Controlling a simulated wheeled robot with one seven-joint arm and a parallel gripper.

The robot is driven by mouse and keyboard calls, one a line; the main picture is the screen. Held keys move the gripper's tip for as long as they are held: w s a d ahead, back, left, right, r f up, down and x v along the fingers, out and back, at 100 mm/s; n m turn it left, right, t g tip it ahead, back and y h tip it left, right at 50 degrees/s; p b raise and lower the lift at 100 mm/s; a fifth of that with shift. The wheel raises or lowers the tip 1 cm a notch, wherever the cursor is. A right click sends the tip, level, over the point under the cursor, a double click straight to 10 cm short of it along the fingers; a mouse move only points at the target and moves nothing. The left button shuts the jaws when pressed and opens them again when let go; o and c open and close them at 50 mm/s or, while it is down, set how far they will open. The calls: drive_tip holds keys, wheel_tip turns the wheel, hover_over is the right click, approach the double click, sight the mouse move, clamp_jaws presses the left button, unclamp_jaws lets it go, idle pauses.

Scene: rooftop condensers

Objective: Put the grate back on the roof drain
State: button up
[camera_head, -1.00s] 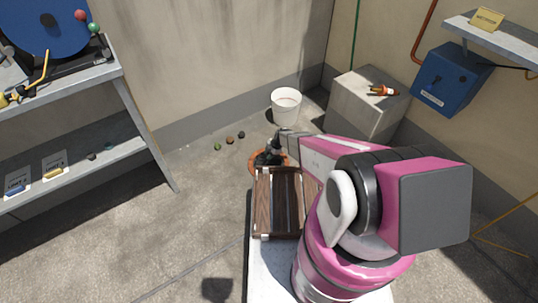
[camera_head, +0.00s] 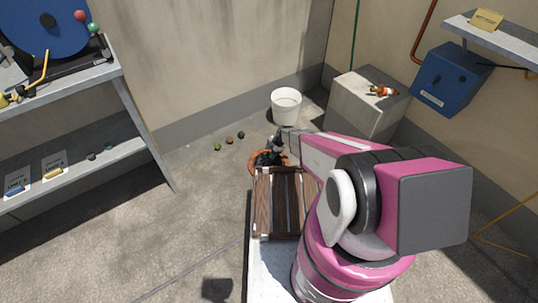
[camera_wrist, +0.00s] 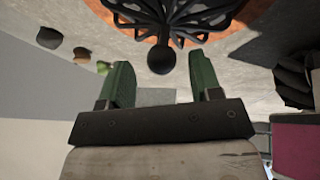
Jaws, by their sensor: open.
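The black, ribbed, domed grate (camera_head: 264,159) sits at the orange ring of the roof drain (camera_head: 253,168) on the floor, just beyond the wooden slatted crate. In the wrist view, the grate's ribs (camera_wrist: 180,14) spread over the orange ring (camera_wrist: 118,17), and its round black knob (camera_wrist: 161,60) points toward me. I cannot tell whether it lies fully level. My gripper (camera_wrist: 162,82) is open, its two green fingers apart with nothing between them. The knob shows beyond the fingertips, apart from them. In the head view, my gripper (camera_head: 279,141) is just above the grate, partly hidden by my arm.
A white bucket (camera_head: 286,106) stands behind the drain. Several small round lumps (camera_head: 229,140) lie on the floor to its left. The slatted crate (camera_head: 263,205) is close in front. A concrete block (camera_head: 362,106) stands at the right, a metal shelf (camera_head: 139,110) at the left.

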drive_tip(key=s+d+r+m+h, duration=0.1)
drive_tip(key=s+d+r+m, duration=0.5)
drive_tip(key=r, duration=0.8)
drive_tip(key=s+d+r+m+h, duration=0.2)
drive_tip(key=s+d+r+m, duration=0.4)
drive_tip(key=r, duration=0.9)
drive_tip(key=s+d+r+m+h, duration=0.2)
drive_tip(key=s+d+r+m, duration=0.3)
drive_tip(key=r+m, duration=0.6)
wheel_tip(320, 180, up, 4)
drive_tip(key=shift+s+d+r, duration=0.15)
drive_tip(key=shift+s+d, duration=0.25)
drive_tip(key=shift+s, duration=0.45)
drive_tip(key=shift+d, duration=0.15)
